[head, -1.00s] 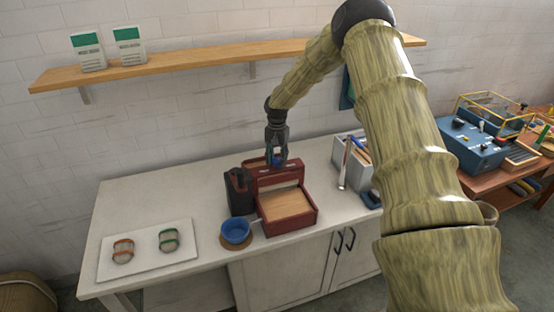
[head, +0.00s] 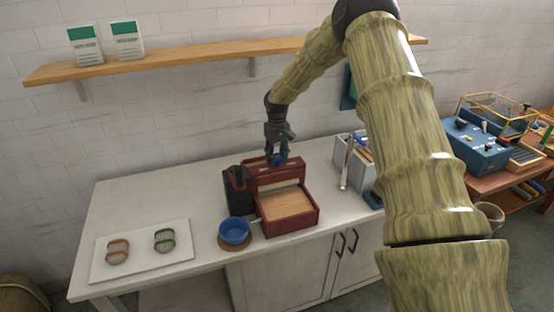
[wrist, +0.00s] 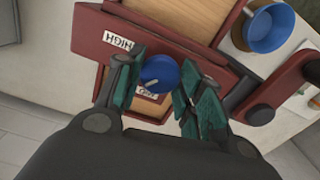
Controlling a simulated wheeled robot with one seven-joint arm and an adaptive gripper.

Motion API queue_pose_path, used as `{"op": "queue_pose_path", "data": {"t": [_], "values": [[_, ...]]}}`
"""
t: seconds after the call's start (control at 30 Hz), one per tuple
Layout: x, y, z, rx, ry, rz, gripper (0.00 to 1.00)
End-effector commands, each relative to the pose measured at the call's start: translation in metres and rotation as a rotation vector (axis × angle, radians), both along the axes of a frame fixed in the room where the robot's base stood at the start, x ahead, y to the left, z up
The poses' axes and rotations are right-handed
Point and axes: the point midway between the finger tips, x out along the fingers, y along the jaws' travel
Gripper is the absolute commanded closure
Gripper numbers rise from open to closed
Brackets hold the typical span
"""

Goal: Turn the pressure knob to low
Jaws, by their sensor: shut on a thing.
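The red press (head: 306,219) with a wooden bed stands on the white worktop. Its round blue pressure knob (wrist: 160,72) is on the red top beam, with a HIGH label (wrist: 118,41) and a LOW label (wrist: 147,94) beside it. The knob's pale pointer mark is toward the LOW label in the wrist view. My gripper (wrist: 163,84) has its green-padded fingers on either side of the knob and is shut on it. In the head view my gripper (head: 278,156) is over the back of the press, with the knob mostly hidden between the fingers.
A blue bowl (head: 235,231) and a dark container (head: 238,190) stand left of the press. A white board (head: 130,265) with two small skeins lies at the left. A grey bin (head: 355,165) stands at the right. The worktop's left middle is clear.

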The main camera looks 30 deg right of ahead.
Motion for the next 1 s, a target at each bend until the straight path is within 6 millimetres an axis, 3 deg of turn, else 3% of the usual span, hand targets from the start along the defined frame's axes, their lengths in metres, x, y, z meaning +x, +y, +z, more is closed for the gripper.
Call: {"op": "queue_pose_path", "data": {"t": [1.0], "values": [[0.0005,-0.0016,0.0002,-0.002,-0.002,0.964,0.86]]}}
